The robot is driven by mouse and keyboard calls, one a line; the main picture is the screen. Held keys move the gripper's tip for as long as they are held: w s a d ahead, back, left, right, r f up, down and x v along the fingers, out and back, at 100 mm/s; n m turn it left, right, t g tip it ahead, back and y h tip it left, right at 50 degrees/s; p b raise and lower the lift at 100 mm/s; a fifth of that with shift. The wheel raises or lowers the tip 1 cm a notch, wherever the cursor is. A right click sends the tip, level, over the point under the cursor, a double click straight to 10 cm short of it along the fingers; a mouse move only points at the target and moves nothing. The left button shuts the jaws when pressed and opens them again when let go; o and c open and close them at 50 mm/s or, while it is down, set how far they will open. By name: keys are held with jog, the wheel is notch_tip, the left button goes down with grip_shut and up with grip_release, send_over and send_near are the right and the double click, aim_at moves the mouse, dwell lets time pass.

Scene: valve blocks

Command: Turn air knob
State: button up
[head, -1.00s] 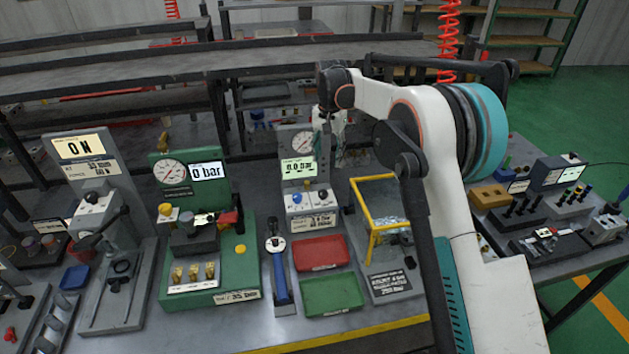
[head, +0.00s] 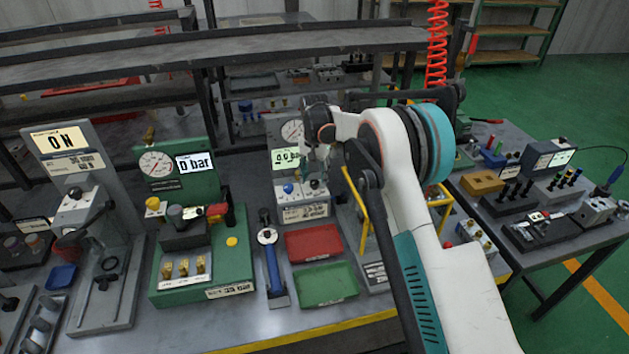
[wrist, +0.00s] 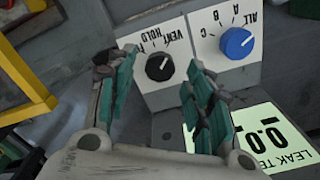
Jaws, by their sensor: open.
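The leak test panel has a black knob (wrist: 159,67) marked VENT and HOLD; a third label is partly covered. Beside it, a blue knob (wrist: 236,43) is marked A, B, C and ALL. In the head view, the blue knob (head: 288,188) and black knob (head: 314,183) are on the panel's sloped white face. My gripper (wrist: 160,64) is open, its two teal-padded fingers on either side of the black knob in the wrist view. Contact cannot be told. In the head view, my gripper (head: 316,150) is above the knobs and partly covers the 0.0 display (head: 285,158).
A green gauge station (head: 220,265) stands left of the panel. A blue-handled tool (head: 272,268), a red tray (head: 314,243) and a green tray (head: 325,284) lie in front. A yellow frame (head: 357,205) stands close on the right, partly behind my arm.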

jog(key=shift+f, duration=0.6)
jog(key=c, duration=1.1)
